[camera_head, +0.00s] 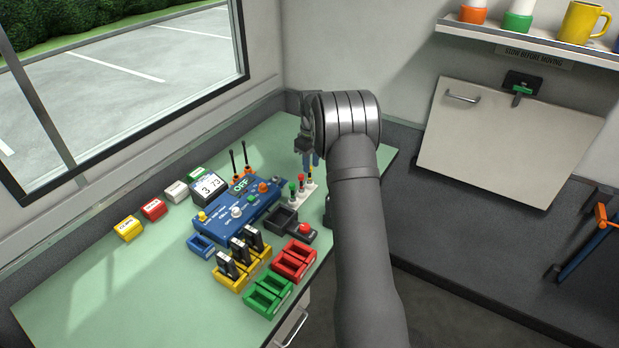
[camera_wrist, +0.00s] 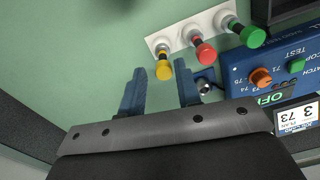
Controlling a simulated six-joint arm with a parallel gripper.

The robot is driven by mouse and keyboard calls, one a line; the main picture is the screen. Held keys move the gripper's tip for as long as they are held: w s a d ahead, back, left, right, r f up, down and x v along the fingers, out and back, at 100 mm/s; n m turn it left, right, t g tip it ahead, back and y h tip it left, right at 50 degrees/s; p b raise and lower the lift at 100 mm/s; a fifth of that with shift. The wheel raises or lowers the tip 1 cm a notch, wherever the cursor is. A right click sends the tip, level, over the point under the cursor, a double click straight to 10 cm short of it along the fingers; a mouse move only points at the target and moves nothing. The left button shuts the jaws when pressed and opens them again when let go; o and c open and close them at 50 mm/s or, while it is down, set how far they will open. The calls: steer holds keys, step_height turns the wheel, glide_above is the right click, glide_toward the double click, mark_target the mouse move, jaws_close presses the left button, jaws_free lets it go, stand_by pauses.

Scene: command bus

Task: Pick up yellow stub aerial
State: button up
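The yellow stub aerial (camera_wrist: 163,69) stands in a white rack (camera_wrist: 160,42) at the end of a row with a red aerial (camera_wrist: 204,50) and a green aerial (camera_wrist: 251,37). In the head view the rack (camera_head: 294,200) sits on the green table, with the yellow aerial (camera_head: 310,173) at its far end. My gripper (camera_wrist: 162,83) is open, its two blue fingers pointing towards the yellow aerial. Contact cannot be told. In the head view the gripper (camera_head: 310,160) is partly hidden by my arm.
A blue radio unit (camera_head: 225,213) with knobs and a screen stands beside the rack. A black tray (camera_head: 281,220), yellow, red (camera_head: 294,260) and green bins (camera_head: 268,294) lie nearer. Small coloured blocks line the window side. The table's front left is clear.

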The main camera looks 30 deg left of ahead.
mark_target(310, 179)
steer(key=f, duration=0.5)
steer(key=shift+s+a+f, duration=0.15)
steer(key=shift+s+a, duration=0.05)
jaws_close()
